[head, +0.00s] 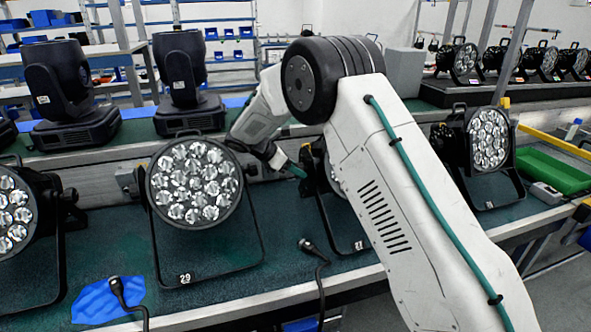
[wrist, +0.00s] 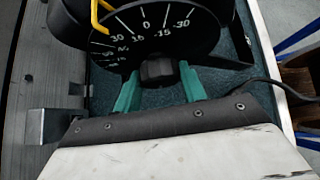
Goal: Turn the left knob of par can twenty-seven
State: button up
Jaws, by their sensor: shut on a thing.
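Par can twenty-seven (head: 345,238) stands on the bench behind my arm, its base plate marked 27. Most of its lamp head is hidden by my arm in the head view. In the wrist view a black knob (wrist: 158,70) sits at the centre of a dark dial (wrist: 205,35) with white angle marks from 30 through 0 to -30. My gripper (wrist: 158,88) has its two green fingers closed on either side of the knob. In the head view my gripper (head: 293,170) reaches the left side of par can twenty-seven.
Par can 29 (head: 195,183) stands close on the left, and another par can (head: 488,140) on the right. A cable with a plug (head: 313,250) lies at the bench front, near a blue cloth (head: 100,300). Moving-head lights (head: 183,85) stand behind.

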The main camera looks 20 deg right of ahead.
jog(key=o, duration=1)
jog(key=shift+a+r, duration=0.1)
jog(key=v, duration=0.7)
jog(key=shift+a+r, duration=0.2)
jog(key=shift+a, duration=0.1)
